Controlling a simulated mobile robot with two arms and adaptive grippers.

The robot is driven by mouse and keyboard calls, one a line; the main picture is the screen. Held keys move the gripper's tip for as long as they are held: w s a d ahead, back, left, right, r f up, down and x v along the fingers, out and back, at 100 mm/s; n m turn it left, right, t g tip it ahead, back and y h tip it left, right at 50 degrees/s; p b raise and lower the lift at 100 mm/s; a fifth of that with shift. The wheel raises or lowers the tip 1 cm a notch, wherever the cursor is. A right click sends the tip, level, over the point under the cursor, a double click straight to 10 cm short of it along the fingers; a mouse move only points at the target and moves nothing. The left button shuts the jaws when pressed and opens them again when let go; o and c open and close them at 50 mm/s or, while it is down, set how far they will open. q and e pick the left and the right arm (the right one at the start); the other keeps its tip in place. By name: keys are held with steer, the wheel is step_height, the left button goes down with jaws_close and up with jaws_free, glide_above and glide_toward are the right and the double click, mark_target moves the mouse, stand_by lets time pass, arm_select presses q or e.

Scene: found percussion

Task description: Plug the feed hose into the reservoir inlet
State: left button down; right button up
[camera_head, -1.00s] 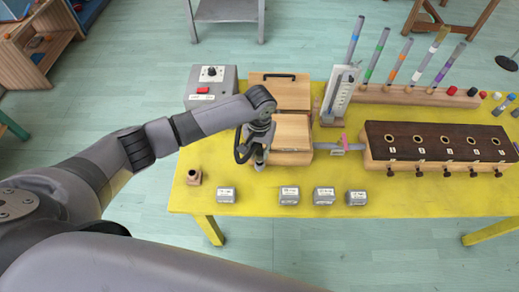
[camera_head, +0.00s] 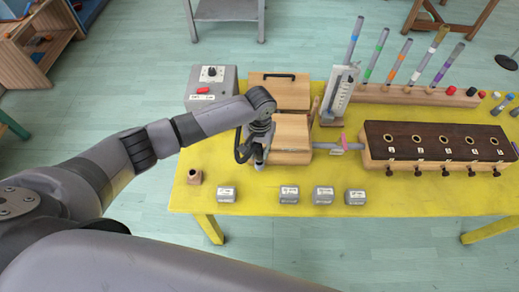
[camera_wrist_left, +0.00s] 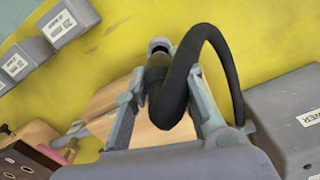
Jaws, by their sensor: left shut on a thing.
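My left gripper (camera_head: 257,160) is at the near left corner of the wooden box (camera_head: 290,134), low over the yellow table. In the left wrist view the gripper (camera_wrist_left: 160,88) is shut on the black feed hose (camera_wrist_left: 217,55), close to its end. The hose end (camera_wrist_left: 158,45) sticks out past the fingertips, and the hose bends back in a loop toward the grey power box. The wooden box, which may be the reservoir, also shows behind the fingers. I cannot pick out its inlet, and cannot tell whether the hose end touches anything. My right gripper is not in view.
The grey power box (camera_head: 211,80) with a red switch stands at the back left. A white gauge stand (camera_head: 338,98) and dark-topped block (camera_head: 440,140) stand to the right.

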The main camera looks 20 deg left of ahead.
mark_target(260, 156)
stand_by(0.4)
arm_select(q)
steer(key=shift+p, duration=0.45)
steer(key=shift+f+b, duration=0.7)
steer(key=shift+f, duration=0.95)
steer(key=c, duration=1.3)
jaws_free()
steer(key=shift+r, duration=0.1)
step_height(260, 156, up, 12)
steer(key=shift+f, duration=0.1)
